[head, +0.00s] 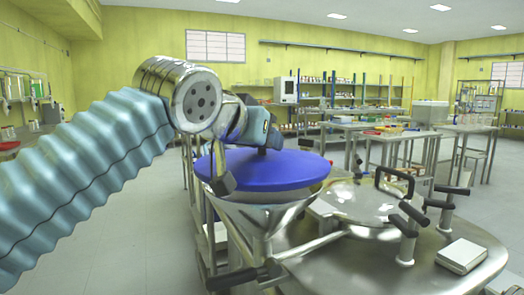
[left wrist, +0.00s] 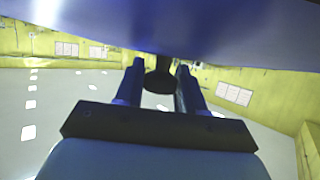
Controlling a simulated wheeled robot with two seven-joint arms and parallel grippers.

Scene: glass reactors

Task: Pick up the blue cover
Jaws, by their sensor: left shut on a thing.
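The blue cover (head: 262,173) is a wide round disc over the mouth of a steel funnel (head: 258,218) in the head view. I cannot tell whether it touches the funnel's rim or hangs just above it. My left gripper (head: 270,141) is above the cover and shut on its dark knob. In the left wrist view the cover (left wrist: 165,25) fills the top, and the knob (left wrist: 158,80) sits between the two fingers of the left gripper (left wrist: 160,82). My right gripper is in neither view.
Workbenches and shelves stand farther back. The floor at the left is clear.

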